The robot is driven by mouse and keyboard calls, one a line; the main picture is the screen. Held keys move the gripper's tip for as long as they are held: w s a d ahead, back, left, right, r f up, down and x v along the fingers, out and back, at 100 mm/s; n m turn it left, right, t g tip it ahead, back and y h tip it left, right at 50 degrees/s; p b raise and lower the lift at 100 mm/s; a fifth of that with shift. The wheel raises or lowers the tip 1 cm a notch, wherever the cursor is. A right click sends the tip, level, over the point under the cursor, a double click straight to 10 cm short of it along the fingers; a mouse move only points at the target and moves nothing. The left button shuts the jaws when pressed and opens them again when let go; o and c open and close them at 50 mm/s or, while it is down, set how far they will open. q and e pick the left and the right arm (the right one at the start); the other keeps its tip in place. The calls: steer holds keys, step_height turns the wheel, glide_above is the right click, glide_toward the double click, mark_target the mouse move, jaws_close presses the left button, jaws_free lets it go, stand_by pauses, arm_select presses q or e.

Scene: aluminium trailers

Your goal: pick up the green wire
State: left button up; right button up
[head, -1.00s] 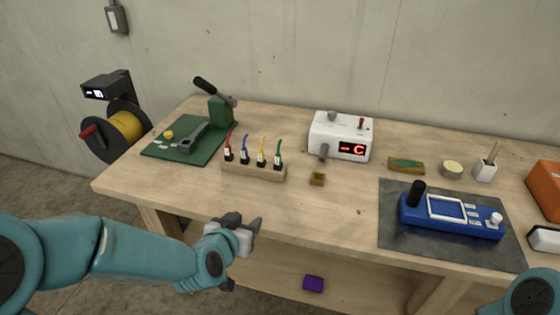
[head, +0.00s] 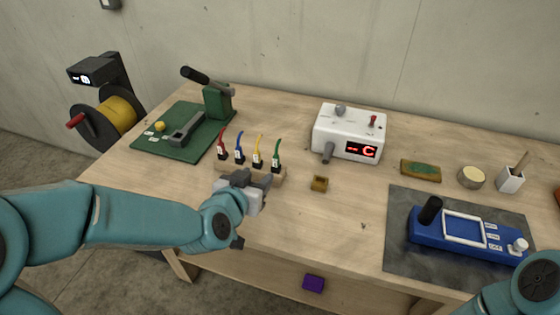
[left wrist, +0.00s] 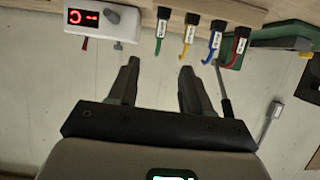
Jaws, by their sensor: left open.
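The green wire (head: 278,146) stands upright at the right end of a wooden rack (head: 281,176), with a black, white-labelled base. Red (head: 223,141), blue (head: 239,146) and yellow (head: 258,148) wires stand to its left. In the left wrist view the green wire (left wrist: 159,40) is the leftmost of the row. My left gripper (head: 262,183) is just in front of the rack, open and empty, and hides part of it. In the left wrist view the open left gripper (left wrist: 157,68) points toward the row, its fingers apart from the wires. My right gripper is out of view.
Right of the rack are a small brass block (head: 319,184) and a white heater box (head: 348,133) with a red display. A green mat (head: 160,146) with a press lies left. A blue device (head: 467,241) sits on a grey mat at right. A spool (head: 107,122) stands beyond the left edge.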

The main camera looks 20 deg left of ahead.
arm_select(q)
steer(key=p, duration=0.1)
glide_toward(275, 160)
steer(key=x, duration=0.4)
steer(key=shift+w+r, duration=0.1)
steer(key=shift+w, duration=0.35)
steer(key=shift+w+a, duration=0.15)
steer(key=p+x, duration=0.2)
steer(key=x, duration=0.3)
steer(key=shift+w+f, duration=0.2)
steer(key=shift+f, duration=0.1)
steer(key=shift+w+f, duration=0.1)
